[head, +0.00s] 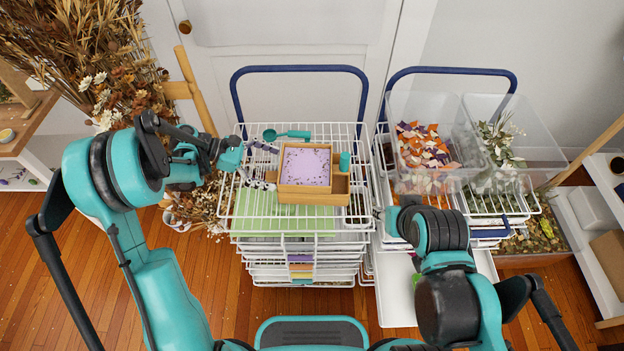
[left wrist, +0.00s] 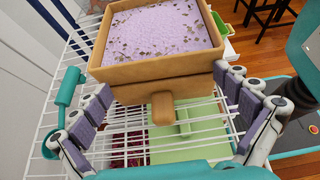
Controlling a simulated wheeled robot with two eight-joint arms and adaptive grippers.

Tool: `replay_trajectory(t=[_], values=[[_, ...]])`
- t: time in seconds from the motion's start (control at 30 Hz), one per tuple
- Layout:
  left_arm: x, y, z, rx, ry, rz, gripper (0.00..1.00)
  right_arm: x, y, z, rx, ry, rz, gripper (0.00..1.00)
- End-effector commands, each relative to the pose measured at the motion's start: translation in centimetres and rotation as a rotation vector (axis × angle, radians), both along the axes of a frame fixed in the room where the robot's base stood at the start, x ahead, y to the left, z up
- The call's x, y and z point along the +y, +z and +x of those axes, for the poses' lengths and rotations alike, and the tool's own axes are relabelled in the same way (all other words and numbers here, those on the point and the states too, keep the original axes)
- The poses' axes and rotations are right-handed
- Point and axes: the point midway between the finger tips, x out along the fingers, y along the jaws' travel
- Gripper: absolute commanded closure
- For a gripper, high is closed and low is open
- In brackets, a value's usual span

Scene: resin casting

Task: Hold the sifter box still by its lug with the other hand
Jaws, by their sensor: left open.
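The sifter box (head: 305,167) is a square wooden frame filled with speckled lilac material, on a wooden base on the left wire rack. In the left wrist view the box (left wrist: 150,70) shows its short wooden lug (left wrist: 162,108) pointing toward my palm. My left gripper (head: 271,167) is at the box's left side. Its purple-padded fingers stand wide open on either side of the lug, apart from it. My right arm is over the right rack; its fingers are mostly hidden by the arm, so I cannot tell their state.
A teal scoop (head: 287,134) lies behind the box, and a small teal cylinder (head: 345,161) stands at its right. A green sheet (head: 258,212) lies in front. Clear bins of petals (head: 425,150) and leaves (head: 500,145) stand on the right rack. Dried flowers (head: 85,50) are at left.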

Motion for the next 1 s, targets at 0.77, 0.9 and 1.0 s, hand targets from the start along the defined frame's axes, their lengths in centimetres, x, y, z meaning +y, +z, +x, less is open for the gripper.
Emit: replay_trajectory(t=[0.77,0.9,1.0], values=[[-8.1,-4.5,0.0,-0.002,-0.001,0.002,0.0,0.0,-3.5,0.0,0.0,0.0,0.0,0.6],[-8.2,-4.5,0.0,-0.001,0.0,0.002,0.0,0.0,-3.5,0.0,0.0,0.0,0.0,0.6],[-8.2,-4.5,0.0,-0.001,0.0,0.002,0.0,0.0,-3.5,0.0,0.0,0.0,0.0,0.6]])
